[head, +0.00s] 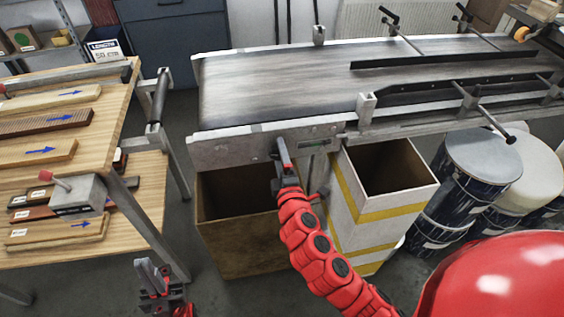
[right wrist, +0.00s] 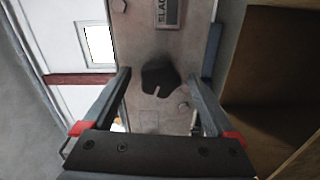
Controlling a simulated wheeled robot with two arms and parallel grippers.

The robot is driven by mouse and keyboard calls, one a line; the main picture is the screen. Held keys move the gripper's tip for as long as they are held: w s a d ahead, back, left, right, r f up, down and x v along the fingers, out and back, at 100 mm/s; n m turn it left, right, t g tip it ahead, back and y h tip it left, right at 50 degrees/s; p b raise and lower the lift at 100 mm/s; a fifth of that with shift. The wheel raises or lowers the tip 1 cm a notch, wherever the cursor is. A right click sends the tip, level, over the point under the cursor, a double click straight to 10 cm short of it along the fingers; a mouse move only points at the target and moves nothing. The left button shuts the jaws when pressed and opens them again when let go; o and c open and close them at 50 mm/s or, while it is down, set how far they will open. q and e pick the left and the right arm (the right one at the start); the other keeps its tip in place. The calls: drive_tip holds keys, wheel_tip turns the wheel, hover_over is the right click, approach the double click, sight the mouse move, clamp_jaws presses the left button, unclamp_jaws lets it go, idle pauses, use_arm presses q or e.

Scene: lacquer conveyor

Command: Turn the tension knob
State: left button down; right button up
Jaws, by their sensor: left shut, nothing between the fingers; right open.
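The tension knob (right wrist: 160,77) is black and lobed, with a pale mark on its lower edge. It sits on a worn grey panel (head: 225,155) at the near end of the conveyor. My right gripper (head: 281,160) is at that panel. In the right wrist view its two fingers are open, one on each side of the knob, with gaps between. A plate with partly cut-off lettering (right wrist: 168,14) is above the knob. In the head view my gripper hides the knob. My left gripper (head: 153,272) is low at the bottom left, shut and empty.
The conveyor belt (head: 270,85) is bare. An open wooden bin (head: 240,255) and a white bin with yellow bands (head: 400,205) stand below the panel. A wooden table (head: 110,110) with planks is at the left; drums (head: 480,165) stand at the right.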

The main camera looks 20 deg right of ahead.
drive_tip(key=s+a+p, duration=0.1)
drive_tip(key=s+p, duration=0.2)
drive_tip(key=s, duration=1.4)
drive_tip(key=shift+s+a, duration=0.15)
drive_tip(key=shift+s, duration=0.05)
